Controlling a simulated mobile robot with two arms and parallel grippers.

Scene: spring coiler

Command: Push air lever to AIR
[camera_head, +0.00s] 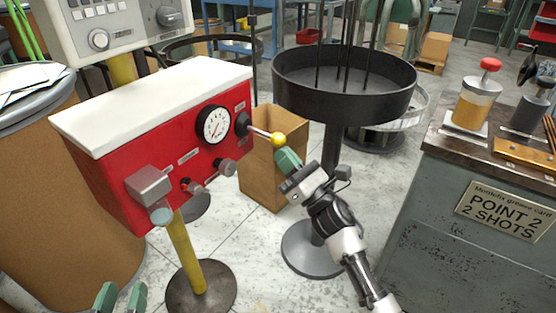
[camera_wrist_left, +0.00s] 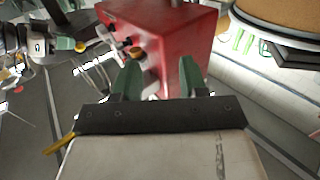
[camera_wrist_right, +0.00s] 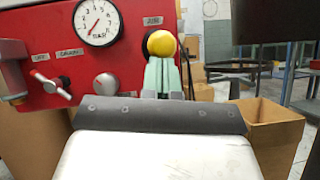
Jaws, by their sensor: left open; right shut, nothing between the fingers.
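The air lever is a metal rod with a yellow ball end (camera_head: 278,139), sticking out to the right from a black hub (camera_head: 242,123) on the red control box (camera_head: 190,135). My right gripper (camera_head: 288,160) is shut and empty, with its green fingertips right by the ball. In the right wrist view the ball (camera_wrist_right: 161,43) sits just above the closed fingertips (camera_wrist_right: 163,64), under a plate reading AIR (camera_wrist_right: 152,20). Whether they touch is unclear. My left gripper (camera_head: 120,297) is open and empty low at the left; its fingers (camera_wrist_left: 158,78) show before the red box.
A pressure gauge (camera_head: 213,125) and small knobs (camera_head: 225,167) are on the box face. A cardboard box (camera_head: 262,185) stands behind. A round black tray (camera_head: 345,105) on a stand is behind my right gripper. A grey cabinet (camera_head: 450,235) stands at right.

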